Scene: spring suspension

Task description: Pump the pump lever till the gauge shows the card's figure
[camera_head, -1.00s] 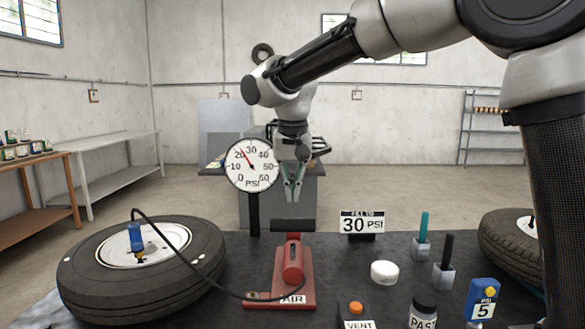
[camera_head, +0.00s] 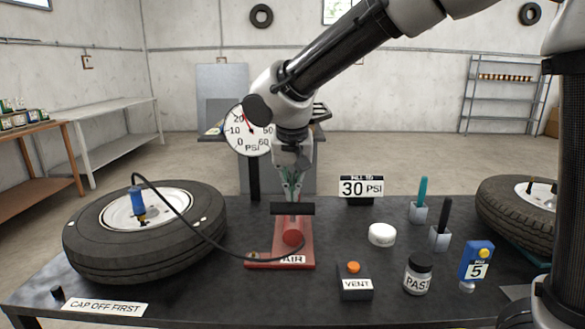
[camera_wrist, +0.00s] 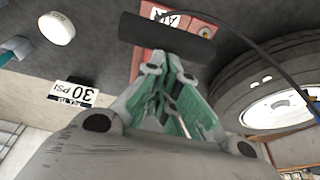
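The pump stands on the dark table with its red base (camera_head: 265,258). Its lever ends in a black bar handle (camera_head: 292,209). My gripper (camera_head: 291,196) is directly at the handle in the head view, fingertips low behind or on it; contact is unclear. In the wrist view the green fingertips (camera_wrist: 170,62) come together with nothing between them, beside the black bar (camera_wrist: 165,33). The gauge (camera_head: 236,143) is partly covered by my arm; its red needle points near 20, between 20 and 30. The card (camera_head: 361,187) reads 30 PSI.
A hose runs from the pump to the left tyre (camera_head: 90,245). A VENT box (camera_head: 356,285) with an orange button, a PASTE jar (camera_head: 418,274), a white puck (camera_head: 382,234) and a blue "5" device (camera_head: 477,262) stand to the right. A "CAP OFF FIRST" label (camera_head: 105,308) lies front left.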

